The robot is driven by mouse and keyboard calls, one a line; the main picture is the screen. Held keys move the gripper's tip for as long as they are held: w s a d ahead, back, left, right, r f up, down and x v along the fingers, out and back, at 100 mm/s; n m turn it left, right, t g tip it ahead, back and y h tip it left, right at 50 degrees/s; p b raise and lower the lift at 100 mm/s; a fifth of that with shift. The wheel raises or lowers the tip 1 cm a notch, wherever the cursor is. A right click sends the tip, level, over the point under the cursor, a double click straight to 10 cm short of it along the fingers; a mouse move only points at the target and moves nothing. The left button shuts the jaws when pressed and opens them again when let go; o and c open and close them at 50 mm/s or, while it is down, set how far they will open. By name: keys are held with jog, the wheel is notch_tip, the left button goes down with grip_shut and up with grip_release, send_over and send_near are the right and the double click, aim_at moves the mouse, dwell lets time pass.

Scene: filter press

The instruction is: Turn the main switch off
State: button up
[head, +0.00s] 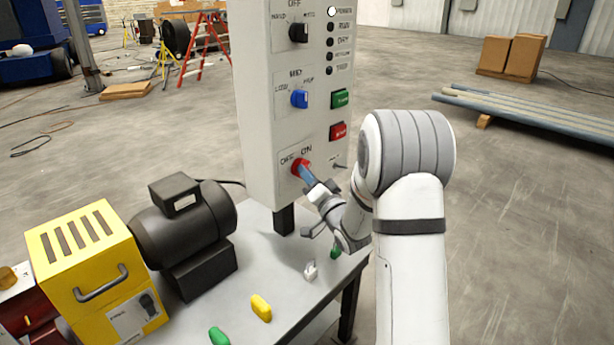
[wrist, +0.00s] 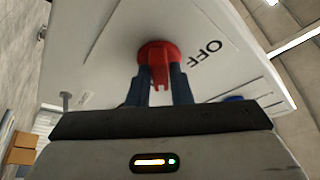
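The main switch is a red rotary knob (head: 297,165) low on the front of a grey-white control panel (head: 262,150), with OFF printed to its left and ON above it. My gripper (head: 305,172) reaches it from the lower right. In the wrist view, its two blue fingers (wrist: 160,88) stand on either side of the red knob's grip (wrist: 159,52) and appear shut on it, with no clear gap. The fingers partly cover the knob, so I cannot tell surely which mark it points to. The top POWER lamp (head: 331,11) looks white.
Above the switch are a blue knob (head: 299,99), a black knob (head: 298,32), a green button (head: 340,98) and a red button (head: 338,131). A small metal toggle (head: 340,166) sits close right. A black motor (head: 185,225) and yellow box (head: 95,270) stand on the table.

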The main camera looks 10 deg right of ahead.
grip_shut()
jog(key=shift+a, duration=0.15)
jog(key=shift+f+n+b, duration=0.2)
jog(key=shift+n+b, duration=0.1)
jog(key=shift+b, duration=0.4)
jog(key=n+g+y+b, duration=0.2)
jog(key=n+y+b, duration=0.1)
jog(key=n+b, duration=0.4)
jog(key=d+n+g+y+b, duration=0.1)
jog(key=n+g+y+b, duration=0.1)
jog(key=n+b, duration=0.5)
jog(key=n+g+y+b, duration=0.3)
jog(key=n+b, duration=0.4)
jog(key=n, duration=0.3)
jog(key=shift+w+d+r+n+y+b, duration=0.15)
jog(key=shift+w+n+y+b, duration=0.2)
jog(key=shift+y, duration=0.45)
jog(key=shift+n, duration=0.25)
